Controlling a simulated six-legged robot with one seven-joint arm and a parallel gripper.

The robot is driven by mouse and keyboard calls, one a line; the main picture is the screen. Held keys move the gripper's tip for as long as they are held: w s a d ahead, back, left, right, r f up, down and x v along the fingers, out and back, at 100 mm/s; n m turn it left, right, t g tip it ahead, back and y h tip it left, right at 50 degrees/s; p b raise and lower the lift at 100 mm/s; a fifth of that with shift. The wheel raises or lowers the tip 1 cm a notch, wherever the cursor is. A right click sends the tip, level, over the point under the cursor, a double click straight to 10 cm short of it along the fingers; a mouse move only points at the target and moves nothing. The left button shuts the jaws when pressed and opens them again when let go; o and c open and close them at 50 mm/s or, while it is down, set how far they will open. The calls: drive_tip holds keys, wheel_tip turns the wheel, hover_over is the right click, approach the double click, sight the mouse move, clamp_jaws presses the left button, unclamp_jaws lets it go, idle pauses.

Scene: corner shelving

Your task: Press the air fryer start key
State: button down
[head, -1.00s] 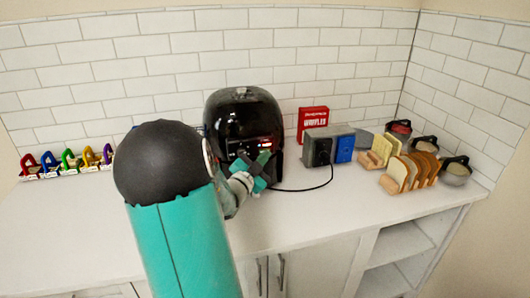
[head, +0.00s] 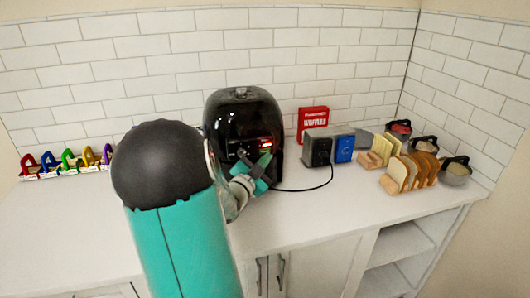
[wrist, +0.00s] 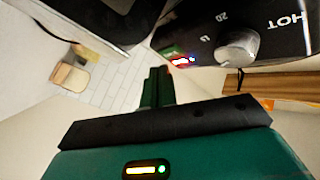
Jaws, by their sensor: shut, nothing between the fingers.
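The air fryer (head: 240,108) is a glossy black rounded appliance on the counter against the tiled wall. Its front panel shows reddish lights in the head view. In the wrist view the air fryer's front (wrist: 285,25) is at the upper right, with a silver dial (wrist: 238,50), the word HOT and a small lit red and blue area (wrist: 182,61) beside a green patch. My gripper (head: 266,160) is at the front of the air fryer. Its fingers are shut and empty in the wrist view (wrist: 158,72), with tips close to the lit area. I cannot tell whether they touch. The start key is not clearly distinguishable.
A grey and blue toaster-like box (head: 328,148) with a dark cord stands right of the air fryer. Red waffle box (head: 313,120), bread slices in racks (head: 408,172) and lidded pots (head: 455,172) are further right. Colourful small items (head: 68,160) line the left. The front counter is mostly clear.

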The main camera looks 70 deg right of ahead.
drive_tip(key=shift+a, duration=0.1)
drive_tip(key=shift+s+a, duration=0.4)
drive_tip(key=shift+a, duration=0.3)
drive_tip(key=shift+s+a, duration=0.45)
drive_tip(key=shift+a, duration=0.2)
drive_tip(key=shift+s+a, duration=0.4)
drive_tip(key=shift+a, duration=0.3)
